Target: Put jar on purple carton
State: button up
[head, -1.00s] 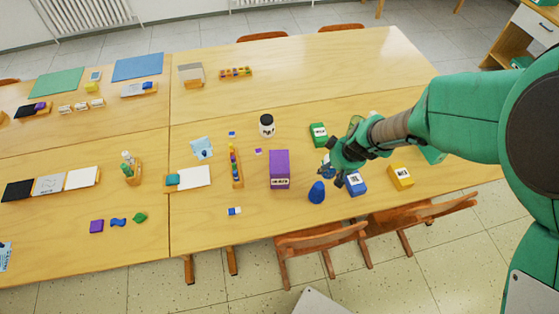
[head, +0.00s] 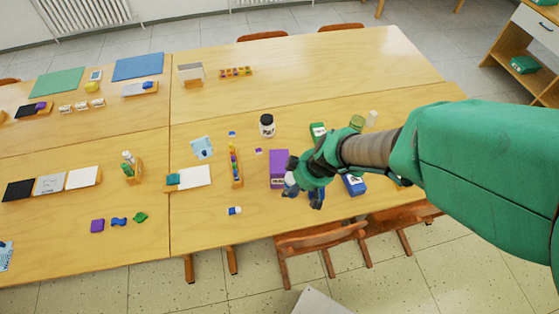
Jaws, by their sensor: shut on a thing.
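The purple carton (head: 279,161) stands upright on the table, its lower right partly covered by my gripper. My gripper (head: 303,194) is at the carton's right front side in the picture; I cannot tell whether it touches the carton. It is shut on a small bluish thing, mostly hidden by the fingers, so its shape is unclear. A white jar with a black lid (head: 267,126) stands on the table behind the carton, apart from my gripper.
A green carton (head: 317,131) and a blue carton (head: 354,185) stand to the right. A greenish container (head: 357,123) and a pale one (head: 372,118) are behind my arm. A wooden rack (head: 236,167) stands left of the carton. Chairs (head: 320,242) line the front edge.

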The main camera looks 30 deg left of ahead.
jog(key=w+a, duration=0.3)
jog(key=a, duration=0.1)
jog(key=w+a+f, duration=0.1)
jog(key=w+a, duration=0.2)
jog(key=w, duration=0.1)
jog(key=w+a, duration=0.4)
jog(key=shift+a+f, duration=0.2)
jog(key=shift+a, duration=0.15)
jog(key=shift+f, duration=0.15)
jog(key=shift+f+b, duration=0.65)
jog(key=shift+f, duration=1)
jog(key=shift+f, duration=0.15)
jog(key=o, duration=1.5)
jog(key=shift+c, duration=0.2)
jog(key=p+v, duration=0.2)
jog(key=v, duration=1)
